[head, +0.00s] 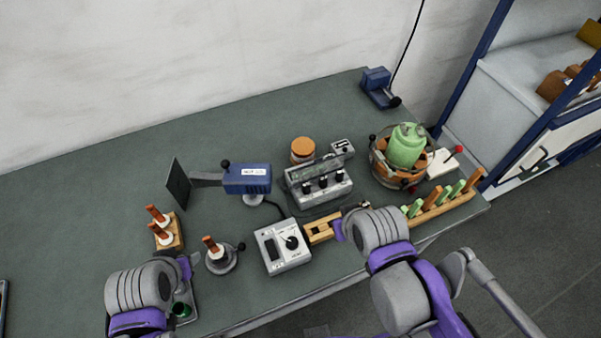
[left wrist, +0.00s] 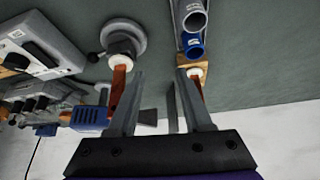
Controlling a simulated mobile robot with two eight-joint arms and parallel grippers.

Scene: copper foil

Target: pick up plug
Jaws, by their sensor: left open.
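I cannot tell which item is the plug. The likeliest are orange upright pieces with white collars. One piece (head: 209,244) stands on a round grey base (head: 222,262); it also shows in the left wrist view (left wrist: 119,75). Two more orange pieces (head: 155,214) stand on a wooden block (head: 177,237) further back; one shows in the left wrist view (left wrist: 195,76). My left gripper (left wrist: 158,73) is open and empty, with an orange piece beside each finger. My right gripper (head: 347,222) is by a wooden piece (head: 320,231); its fingers are not clear.
A grey meter box (head: 283,247), a switch box (head: 320,187) and a blue device (head: 247,179) stand mid-table. A round pot with a green canister (head: 406,146) and a peg rack (head: 445,207) are at the right. The back left of the table (head: 110,160) is clear.

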